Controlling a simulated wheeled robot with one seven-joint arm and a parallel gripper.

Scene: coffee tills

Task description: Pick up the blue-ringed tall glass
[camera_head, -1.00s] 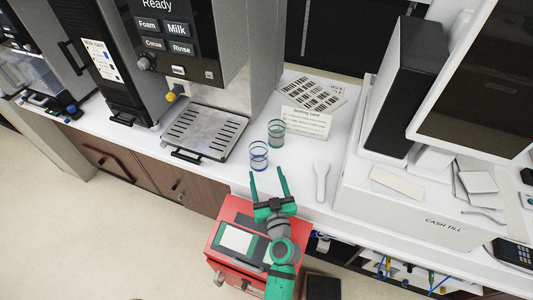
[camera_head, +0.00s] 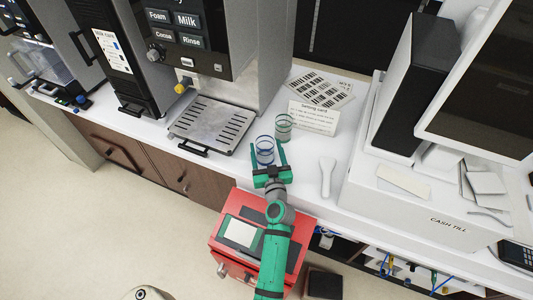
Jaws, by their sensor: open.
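The blue-ringed tall glass (camera_head: 264,149) stands upright on the white counter, near its front edge. It is clear with blue bands. My gripper (camera_head: 267,156) is open, with one finger on each side of the glass; the left finger is partly seen against it. I cannot tell whether the fingers touch the glass. A green-ringed glass (camera_head: 284,126) stands just behind and to the right of it, close to the right fingertip.
A coffee machine's drip tray (camera_head: 212,125) is to the left. A printed card (camera_head: 313,117) stands behind the glasses, and a white spoon-like tool (camera_head: 327,176) lies to the right. The cash till (camera_head: 430,210) is farther right. A red cabinet (camera_head: 225,225) is below the counter.

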